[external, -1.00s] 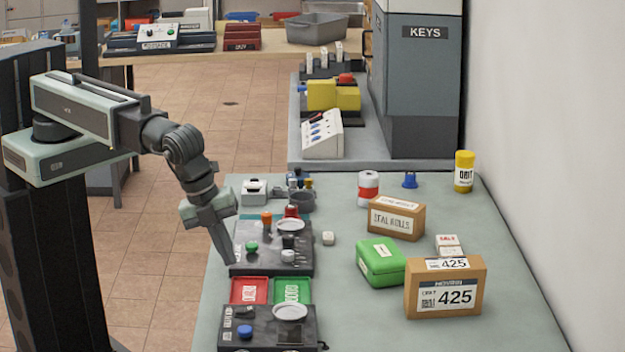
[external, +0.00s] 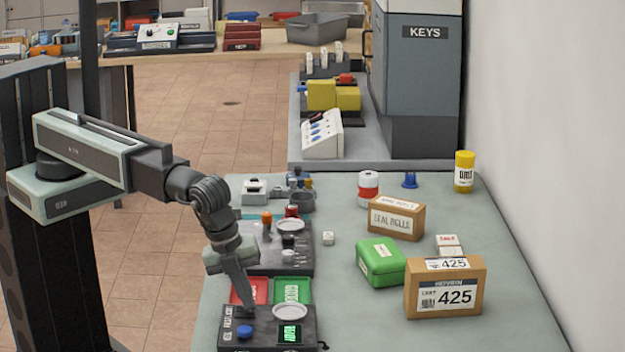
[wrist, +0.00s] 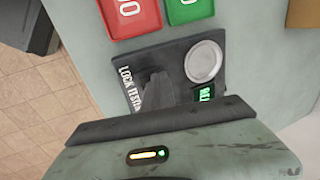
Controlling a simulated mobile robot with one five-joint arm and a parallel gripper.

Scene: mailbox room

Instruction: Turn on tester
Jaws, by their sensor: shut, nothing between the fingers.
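The lock tester (external: 262,341) is a dark box at the front of the table, with a blue button (external: 245,332), a round pale plate (external: 290,311) and a small display (external: 289,334) lit with green characters. In the wrist view the tester (wrist: 180,58) shows its "LOCK TESTER" lettering, the round plate (wrist: 203,61) and the lit green display (wrist: 205,93). My gripper (external: 250,309) is shut and empty, pointing down at the tester's rear left part. I cannot tell whether it touches. In the wrist view my gripper (wrist: 154,92) hides the blue button.
A red tray (external: 243,291) and a green tray (external: 292,291) lie just behind the tester. Another dark device (external: 298,258) stands behind them. A green box (external: 380,262) and cartons (external: 445,290) stand to the right. The table between is clear.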

